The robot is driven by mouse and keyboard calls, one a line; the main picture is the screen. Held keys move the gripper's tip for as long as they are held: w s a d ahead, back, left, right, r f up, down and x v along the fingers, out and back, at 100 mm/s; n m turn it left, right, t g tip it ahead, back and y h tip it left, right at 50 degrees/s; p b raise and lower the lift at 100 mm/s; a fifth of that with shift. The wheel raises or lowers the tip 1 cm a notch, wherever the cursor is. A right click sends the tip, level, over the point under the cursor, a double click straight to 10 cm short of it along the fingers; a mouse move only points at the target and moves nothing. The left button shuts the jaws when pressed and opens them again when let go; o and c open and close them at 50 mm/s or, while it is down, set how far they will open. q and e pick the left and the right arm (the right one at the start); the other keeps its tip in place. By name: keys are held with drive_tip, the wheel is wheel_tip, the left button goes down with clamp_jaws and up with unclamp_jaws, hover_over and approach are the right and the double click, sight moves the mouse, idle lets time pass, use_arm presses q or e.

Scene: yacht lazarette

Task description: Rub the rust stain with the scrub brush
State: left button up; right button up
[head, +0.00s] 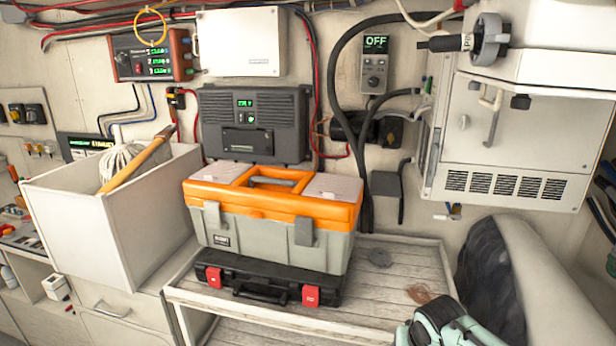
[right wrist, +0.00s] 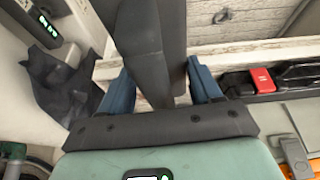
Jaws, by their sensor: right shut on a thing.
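The rust stain (head: 418,294) is a small brown patch on the weathered white wooden bench top (head: 400,275), near its right front part. My right arm's wrist shows at the bottom edge of the head view, just in front of the stain; its fingers are hidden there. In the right wrist view my right gripper (right wrist: 163,92) has its blue fingers shut on a long dark grey piece, which I take to be the scrub brush (right wrist: 145,35). Its bristles are not visible, so I cannot tell whether it touches the bench. My left gripper is not in view.
An orange and grey toolbox (head: 275,235) sits on a black case (head: 262,284) on the bench's left. A white box (head: 80,225) stands left. A dark rounded bundle (head: 490,275) is at the right.

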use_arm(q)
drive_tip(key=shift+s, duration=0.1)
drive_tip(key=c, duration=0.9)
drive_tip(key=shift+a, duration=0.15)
use_arm(e)
drive_tip(key=s+a+f+n, duration=0.1)
drive_tip(key=a+f, duration=0.1)
drive_tip(key=f, duration=0.8)
drive_tip(key=s+a+f+n, duration=0.1)
drive_tip(key=s+a+f, duration=0.1)
drive_tip(key=f, duration=0.8)
drive_tip(key=shift+a+f+y, duration=0.2)
drive_tip(key=shift+y, duration=0.2)
